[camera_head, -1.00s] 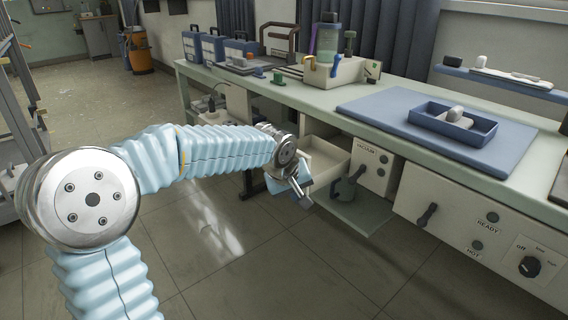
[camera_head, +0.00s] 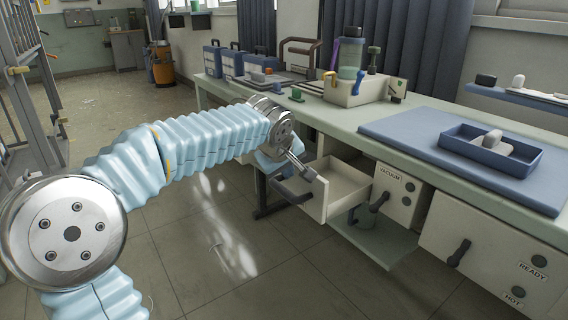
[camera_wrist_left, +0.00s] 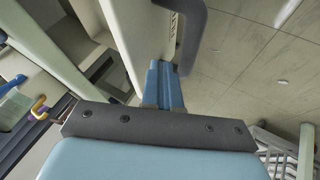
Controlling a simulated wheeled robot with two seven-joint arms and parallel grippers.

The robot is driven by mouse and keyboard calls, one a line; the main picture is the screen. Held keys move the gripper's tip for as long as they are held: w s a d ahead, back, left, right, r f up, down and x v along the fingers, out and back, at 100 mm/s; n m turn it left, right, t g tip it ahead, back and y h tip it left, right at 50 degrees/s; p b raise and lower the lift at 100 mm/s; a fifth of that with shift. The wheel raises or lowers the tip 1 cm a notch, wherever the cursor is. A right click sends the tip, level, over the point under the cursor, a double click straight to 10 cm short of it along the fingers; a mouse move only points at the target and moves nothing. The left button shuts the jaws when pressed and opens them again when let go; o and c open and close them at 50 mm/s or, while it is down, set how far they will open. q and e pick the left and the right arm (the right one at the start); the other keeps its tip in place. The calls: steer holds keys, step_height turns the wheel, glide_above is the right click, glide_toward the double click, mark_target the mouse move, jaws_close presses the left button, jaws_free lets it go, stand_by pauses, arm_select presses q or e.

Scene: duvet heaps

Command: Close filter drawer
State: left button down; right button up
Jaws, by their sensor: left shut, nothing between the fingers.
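The cream filter drawer (camera_head: 345,180) stands pulled out from under the bench, its inside showing from above. Its dark handle (camera_head: 290,194) is on the front panel. My left gripper (camera_head: 308,172) is at the top of the drawer front, above the handle; whether it touches is unclear. In the left wrist view the blue fingers (camera_wrist_left: 164,82) are together and empty, right beside the pale drawer panel (camera_wrist_left: 143,38), with the dark handle (camera_wrist_left: 190,38) just beyond them. My right gripper is not in view.
The green-topped bench (camera_head: 330,118) carries blue cases (camera_head: 232,63), a bottle stand and a blue tray (camera_head: 490,158) on a mat. A vacuum panel (camera_head: 395,195) with a dark handle is right of the drawer. Open floor lies in front.

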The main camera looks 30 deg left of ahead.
arm_select(q)
steer(key=shift+x, duration=1.4)
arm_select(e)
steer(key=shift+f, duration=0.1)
